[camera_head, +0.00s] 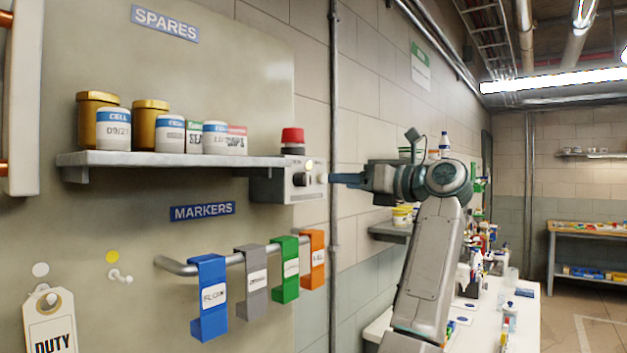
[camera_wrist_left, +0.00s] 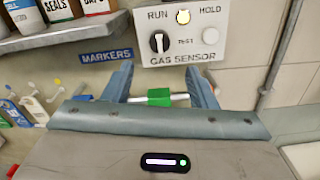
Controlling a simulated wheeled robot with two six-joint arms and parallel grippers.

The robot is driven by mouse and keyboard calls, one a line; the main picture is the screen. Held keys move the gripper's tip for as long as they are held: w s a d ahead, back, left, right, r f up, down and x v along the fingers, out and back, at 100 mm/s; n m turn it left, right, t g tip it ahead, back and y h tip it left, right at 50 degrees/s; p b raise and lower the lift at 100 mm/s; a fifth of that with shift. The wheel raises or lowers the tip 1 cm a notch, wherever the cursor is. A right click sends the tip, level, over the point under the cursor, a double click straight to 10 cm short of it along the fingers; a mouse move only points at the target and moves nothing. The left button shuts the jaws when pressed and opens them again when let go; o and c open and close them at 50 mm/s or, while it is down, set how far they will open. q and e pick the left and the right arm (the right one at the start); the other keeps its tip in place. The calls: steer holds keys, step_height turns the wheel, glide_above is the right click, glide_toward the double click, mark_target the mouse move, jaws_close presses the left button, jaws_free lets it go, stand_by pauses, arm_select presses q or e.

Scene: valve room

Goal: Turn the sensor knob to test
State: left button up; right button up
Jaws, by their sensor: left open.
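The gas sensor box (camera_head: 277,190) is fixed at the right end of the shelf. In the left wrist view its pale front panel (camera_wrist_left: 217,55) reads RUN, HOLD, TEST and GAS SENSOR. Its black knob (camera_wrist_left: 160,42) sits at the panel's left, below RUN; its white pointer mark looks near vertical, and which end points is unclear. My left gripper (camera_head: 337,180) is open and empty in front of the box, apart from the knob. The left wrist view shows its two blue fingers (camera_wrist_left: 161,78) below the panel. My right gripper is not in view.
A red beacon (camera_head: 293,137) tops the box. The shelf (camera_head: 170,160) holds several jars and boxes. Below, a rail (camera_head: 180,267) carries blue, grey, green and orange tags. A vertical pipe (camera_head: 334,100) runs beside the box. A cluttered white table (camera_head: 525,315) stands right.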

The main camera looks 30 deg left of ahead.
mark_target(307, 180)
arm_select(q)
steer(key=a+p, duration=0.1)
steer(key=a, duration=0.2)
steer(key=a+p, duration=0.1)
steer(key=a, duration=0.2)
steer(key=a+p, duration=0.2)
steer(key=a, duration=0.1)
steer(key=shift+w+a+r, duration=0.1)
steer(key=shift+w, duration=0.25)
steer(key=shift+a, duration=0.65)
steer(key=shift+w, duration=0.1)
steer(key=shift+a, duration=0.1)
steer(key=c, duration=0.8)
steer(key=shift+c, duration=0.8)
